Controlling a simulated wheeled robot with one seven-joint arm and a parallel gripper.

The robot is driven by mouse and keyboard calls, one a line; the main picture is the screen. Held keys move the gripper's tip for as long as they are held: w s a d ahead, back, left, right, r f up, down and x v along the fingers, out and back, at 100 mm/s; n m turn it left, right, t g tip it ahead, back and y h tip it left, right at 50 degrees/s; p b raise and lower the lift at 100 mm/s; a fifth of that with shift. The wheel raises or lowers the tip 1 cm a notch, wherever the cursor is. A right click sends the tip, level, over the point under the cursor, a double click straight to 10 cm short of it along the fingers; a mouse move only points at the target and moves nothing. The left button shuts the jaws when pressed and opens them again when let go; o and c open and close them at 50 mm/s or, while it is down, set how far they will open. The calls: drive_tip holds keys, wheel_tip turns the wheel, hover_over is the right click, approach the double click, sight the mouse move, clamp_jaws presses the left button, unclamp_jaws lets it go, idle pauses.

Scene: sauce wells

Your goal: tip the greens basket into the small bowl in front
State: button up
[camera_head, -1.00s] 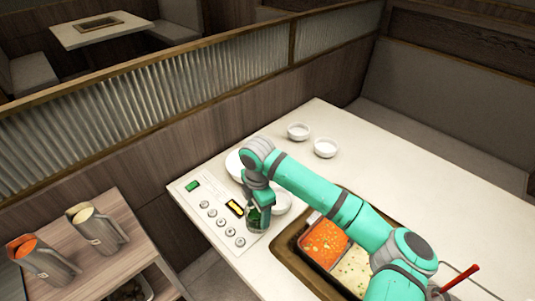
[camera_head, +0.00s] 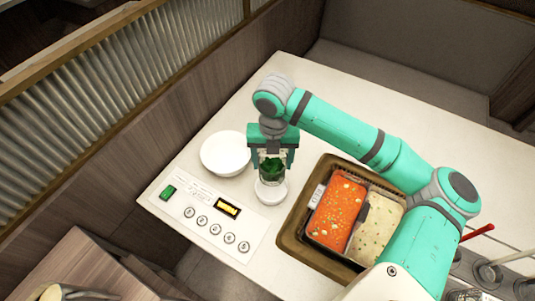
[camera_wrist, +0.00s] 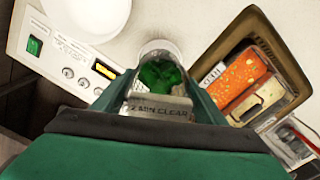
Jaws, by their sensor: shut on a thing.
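My gripper (camera_head: 272,158) is shut on the greens basket, a small container with dark green leaves (camera_head: 272,169) in it. The basket hangs right above or at the small white bowl (camera_head: 270,195) and hides part of its opening. I cannot tell whether they touch. In the wrist view the greens (camera_wrist: 160,75) sit inside the basket, which carries a tag (camera_wrist: 160,112) reading "2 MIN CLEAR". The small bowl's rim (camera_wrist: 160,44) shows just beyond it. The basket looks close to upright.
A larger white bowl (camera_head: 225,153) stands left of the small bowl. A button panel (camera_head: 215,215) lies on the table's near left. A two-part pot (camera_head: 338,208) with red and pale broth sits in a brown frame to the right. My arm passes over the table behind it.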

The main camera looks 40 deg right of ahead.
drive_tip(key=shift+w+a+f, duration=0.1)
drive_tip(key=shift+f, duration=0.15)
drive_tip(key=shift+s+f, duration=0.2)
drive_tip(key=shift+f, duration=0.05)
drive_tip(key=shift+s+a+f, duration=0.1)
drive_tip(key=shift+s+f, duration=0.05)
drive_tip(key=shift+f, duration=3.3)
